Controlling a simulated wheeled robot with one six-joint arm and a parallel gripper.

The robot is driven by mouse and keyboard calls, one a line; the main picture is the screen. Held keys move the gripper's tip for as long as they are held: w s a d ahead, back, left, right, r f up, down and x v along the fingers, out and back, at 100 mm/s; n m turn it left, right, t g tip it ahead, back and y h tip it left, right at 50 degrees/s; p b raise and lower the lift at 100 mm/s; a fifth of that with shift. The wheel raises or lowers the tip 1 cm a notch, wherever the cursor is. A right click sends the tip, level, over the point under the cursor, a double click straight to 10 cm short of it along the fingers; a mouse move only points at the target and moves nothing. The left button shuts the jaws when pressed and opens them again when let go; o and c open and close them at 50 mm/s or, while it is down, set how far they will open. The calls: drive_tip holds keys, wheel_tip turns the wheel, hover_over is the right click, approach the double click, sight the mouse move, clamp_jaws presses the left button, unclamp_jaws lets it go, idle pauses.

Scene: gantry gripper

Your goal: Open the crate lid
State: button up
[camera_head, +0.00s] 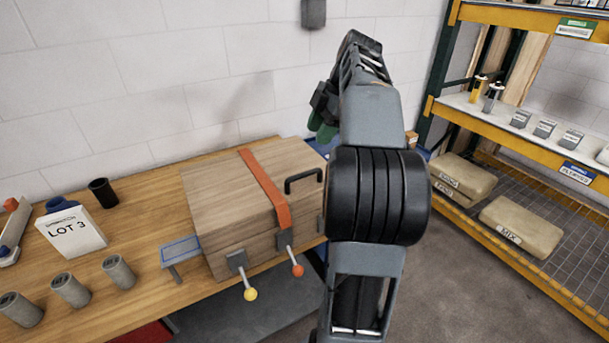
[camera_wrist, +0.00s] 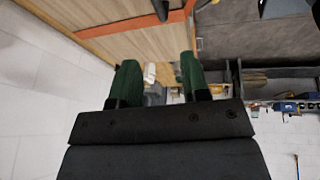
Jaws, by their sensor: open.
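The wooden crate (camera_head: 225,190) sits on the workbench with its lid (camera_head: 215,180) down. An orange strap (camera_head: 263,188) runs over the lid and down the front. A black handle (camera_head: 303,180) stands on the lid's right part. Two levers hang at the front, one with a yellow knob (camera_head: 250,294), one with an orange-red knob (camera_head: 297,270). My gripper (camera_head: 322,127) is above the crate's back right, partly hidden by my arm. In the wrist view its green fingers (camera_wrist: 158,65) are apart and empty, with crate wood (camera_wrist: 118,48) beyond. My arm hides the crate's right side.
On the bench (camera_head: 140,265) stand several grey cylinders (camera_head: 70,289), a LOT 3 box (camera_head: 72,232), a black cup (camera_head: 103,192) and a small blue-topped stand (camera_head: 180,250). A yellow rack (camera_head: 530,135) with sacks stands right. A white wall lies behind.

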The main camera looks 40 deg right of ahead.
sight(303, 173)
drive_tip(key=shift+n, duration=0.8)
drive_tip(key=x, duration=0.4)
drive_tip(key=d+x, duration=0.1)
drive_tip(key=x, duration=0.7)
drive_tip(key=shift+d+f, duration=0.25)
drive_tip(key=shift+f, duration=0.4)
clamp_jaws()
